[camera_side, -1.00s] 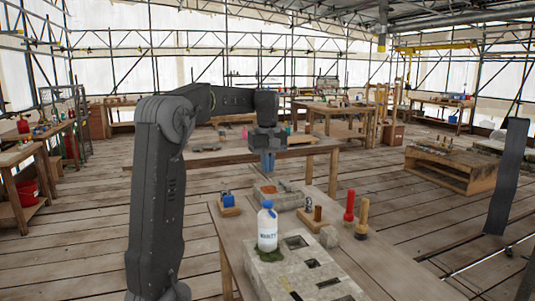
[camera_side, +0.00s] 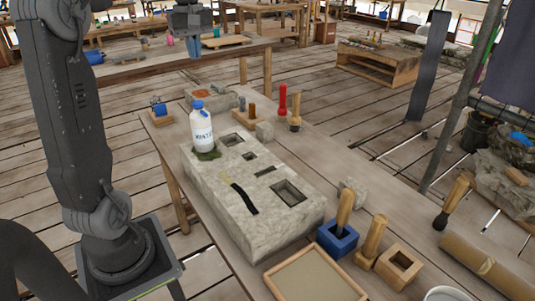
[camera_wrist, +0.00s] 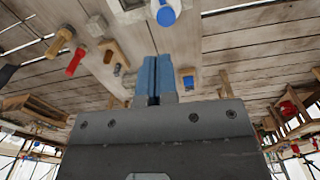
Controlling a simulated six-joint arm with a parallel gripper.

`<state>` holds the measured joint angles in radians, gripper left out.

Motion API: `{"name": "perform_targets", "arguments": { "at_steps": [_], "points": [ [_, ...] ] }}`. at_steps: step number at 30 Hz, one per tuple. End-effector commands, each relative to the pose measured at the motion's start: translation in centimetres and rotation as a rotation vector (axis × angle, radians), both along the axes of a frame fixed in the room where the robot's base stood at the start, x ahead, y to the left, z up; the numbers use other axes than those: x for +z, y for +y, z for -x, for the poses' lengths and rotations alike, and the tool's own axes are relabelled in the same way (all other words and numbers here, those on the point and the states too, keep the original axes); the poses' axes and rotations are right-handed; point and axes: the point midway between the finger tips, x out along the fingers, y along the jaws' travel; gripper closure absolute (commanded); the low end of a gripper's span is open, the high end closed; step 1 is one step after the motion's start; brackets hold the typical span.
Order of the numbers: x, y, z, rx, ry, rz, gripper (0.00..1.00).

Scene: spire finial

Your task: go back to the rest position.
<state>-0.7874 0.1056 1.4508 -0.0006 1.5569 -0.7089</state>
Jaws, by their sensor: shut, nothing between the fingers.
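My gripper (camera_side: 194,45) is at the top of the side view, raised beyond the white bottle and clear of the workbench. Its blue fingers are together with nothing between them; they also show in the wrist view (camera_wrist: 152,72). The white bottle (camera_side: 202,132) with a blue cap stands upright on the stone block (camera_side: 230,205), over a dark green patch. In the wrist view, the bottle's blue cap (camera_wrist: 166,16) shows near the fingertips in the picture.
The stone block has several square recesses. Red (camera_side: 283,98) and wooden-handled tools stand behind it. A blue holder (camera_side: 337,240), a wooden block with a square hole (camera_side: 399,265) and a framed tray (camera_side: 315,278) lie at the front. Air around my gripper looks free.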

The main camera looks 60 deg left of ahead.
Motion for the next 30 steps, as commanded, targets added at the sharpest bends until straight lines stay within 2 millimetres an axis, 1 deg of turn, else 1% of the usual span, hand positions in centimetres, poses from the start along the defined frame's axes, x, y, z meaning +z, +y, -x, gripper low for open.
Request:
{"name": "perform_targets", "arguments": {
  "at_steps": [1, 2, 4, 5, 6, 7, 8, 9, 12, 15, 18, 21, 25, 30],
  "points": [
    [0.1, -2.2, -0.2, -0.075, -0.017, -0.017, 1.00],
    [0.1, -3.6, -0.3, -0.129, -0.028, -0.028, 1.00],
    [-0.3, -7.4, -0.2, -0.284, -0.061, -0.064, 1.00],
    [-0.5, -9.2, -0.1, -0.359, -0.078, -0.081, 1.00],
    [-1.0, -11.6, 0.3, -0.462, -0.102, -0.105, 1.00],
    [-1.3, -13.3, 0.7, -0.540, -0.119, -0.125, 1.00],
    [-1.8, -15.0, 1.2, -0.616, -0.137, -0.142, 1.00],
    [-2.5, -17.1, 2.0, -0.718, -0.161, -0.166, 1.00],
    [-4.5, -21.7, 4.3, -0.962, -0.224, -0.227, 1.00],
    [-6.6, -25.1, 6.7, -1.169, -0.281, -0.282, 1.00],
    [-8.5, -27.2, 8.6, -1.324, -0.325, -0.326, 1.00],
    [-9.7, -28.3, 9.8, -1.418, -0.354, -0.353, 1.00],
    [-10.4, -28.8, 10.4, -1.465, -0.367, -0.368, 1.00],
    [-10.4, -28.8, 10.4, -1.466, -0.366, -0.367, 1.00]
  ]
}}
